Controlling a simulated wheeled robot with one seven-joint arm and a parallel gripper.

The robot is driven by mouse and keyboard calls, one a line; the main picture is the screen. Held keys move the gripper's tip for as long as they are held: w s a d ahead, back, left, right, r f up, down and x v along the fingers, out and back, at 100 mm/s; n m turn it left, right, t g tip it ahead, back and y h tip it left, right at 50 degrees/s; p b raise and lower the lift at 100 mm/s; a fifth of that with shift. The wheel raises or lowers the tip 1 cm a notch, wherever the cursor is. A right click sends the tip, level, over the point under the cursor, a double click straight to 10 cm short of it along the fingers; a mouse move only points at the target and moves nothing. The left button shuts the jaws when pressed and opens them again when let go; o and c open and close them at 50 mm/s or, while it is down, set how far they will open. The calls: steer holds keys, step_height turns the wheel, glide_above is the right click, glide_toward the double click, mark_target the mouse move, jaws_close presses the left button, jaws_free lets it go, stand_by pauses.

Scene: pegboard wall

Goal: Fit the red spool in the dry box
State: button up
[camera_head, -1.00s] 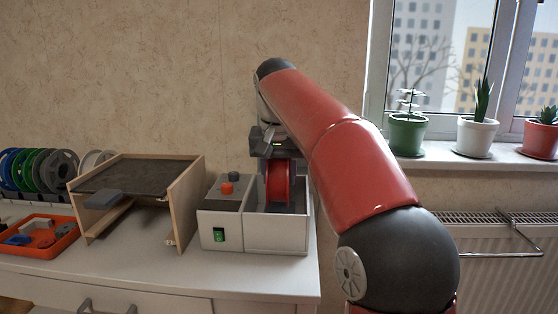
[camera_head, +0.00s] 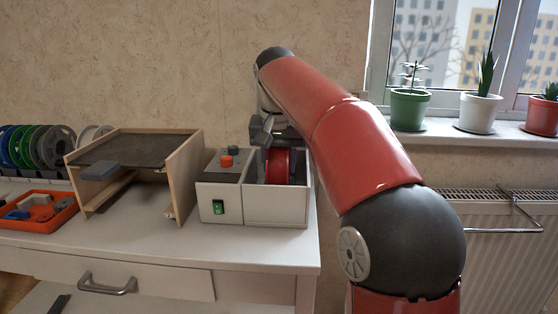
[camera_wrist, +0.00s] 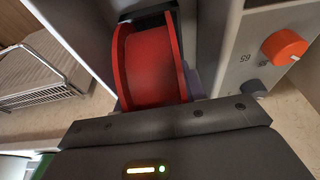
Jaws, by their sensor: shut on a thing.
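The red spool (camera_head: 279,167) is upright inside the open right compartment of the dry box (camera_head: 276,211). Its upper part shows above the front wall; its lower part is hidden by that wall. My gripper (camera_head: 270,136) is shut on the spool from above. The fingertips are largely hidden. In the wrist view, the red spool (camera_wrist: 150,65) sits just beyond my gripper's dark body, between pale box walls. I cannot tell whether the spool touches the compartment floor.
The box's left part carries an orange knob (camera_head: 226,161) and a green switch (camera_head: 218,207). A wooden stand (camera_head: 184,185) is close on the left. Farther left are an orange tray (camera_head: 62,211) and several racked spools (camera_head: 45,146). Potted plants (camera_head: 409,108) line the windowsill.

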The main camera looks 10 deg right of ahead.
mark_target(279, 152)
steer(key=o, duration=1.3)
steer(key=shift+c, duration=0.2)
steer(key=p+v, duration=0.2)
steer(key=v, duration=0.5)
steer(key=shift+s+r, duration=0.2)
steer(key=shift+r, duration=0.2)
